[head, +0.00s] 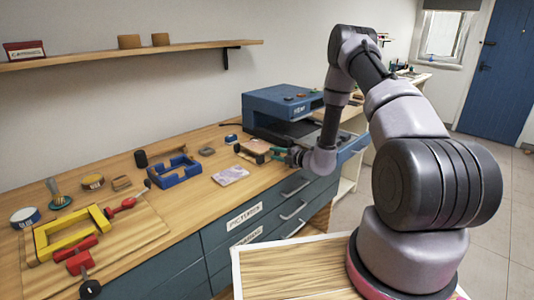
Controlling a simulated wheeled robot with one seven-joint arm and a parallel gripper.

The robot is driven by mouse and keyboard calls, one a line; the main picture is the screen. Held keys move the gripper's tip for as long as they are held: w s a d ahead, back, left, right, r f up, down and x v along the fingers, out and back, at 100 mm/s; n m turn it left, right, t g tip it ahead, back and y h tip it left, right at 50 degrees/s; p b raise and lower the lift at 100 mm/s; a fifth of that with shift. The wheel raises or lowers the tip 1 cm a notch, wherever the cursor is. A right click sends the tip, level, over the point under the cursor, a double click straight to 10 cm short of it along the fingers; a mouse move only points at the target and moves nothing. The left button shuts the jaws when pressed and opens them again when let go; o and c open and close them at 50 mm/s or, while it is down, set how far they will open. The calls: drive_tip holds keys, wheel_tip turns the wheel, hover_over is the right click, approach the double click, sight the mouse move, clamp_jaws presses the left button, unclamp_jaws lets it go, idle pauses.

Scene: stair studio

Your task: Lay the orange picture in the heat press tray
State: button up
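The blue heat press (268,105) stands at the back right end of the workbench. A blue tray-like part (352,147) juts out at its right, partly hidden behind my arm. My gripper (265,153) is low over the bench in front of the press, pointing left. A small flat stack with an orange-brown top (254,145) lies at its fingertips; I cannot tell whether it is the orange picture or whether the fingers touch it. The fingers are too small to read as open or shut. A pale pinkish-purple picture (231,175) lies flat nearer the bench's front edge.
A blue open frame (174,173), a yellow clamp frame (70,233) with red handles and several small tins and blocks occupy the bench's left and middle. Drawers (245,217) are below. A wall shelf (130,54) runs above. Bare bench lies around the pale picture.

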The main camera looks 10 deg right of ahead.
sight(269, 159)
drive_tip(key=shift+x, duration=2.2)
drive_tip(key=shift+c, duration=0.2)
drive_tip(key=shift+s, duration=0.1)
clamp_jaws()
drive_tip(key=shift+f, duration=0.1)
drive_tip(key=shift+r, duration=1.3)
drive_tip(key=r+v, duration=0.2)
drive_tip(key=v, duration=1.2)
drive_tip(key=shift+r, duration=0.15)
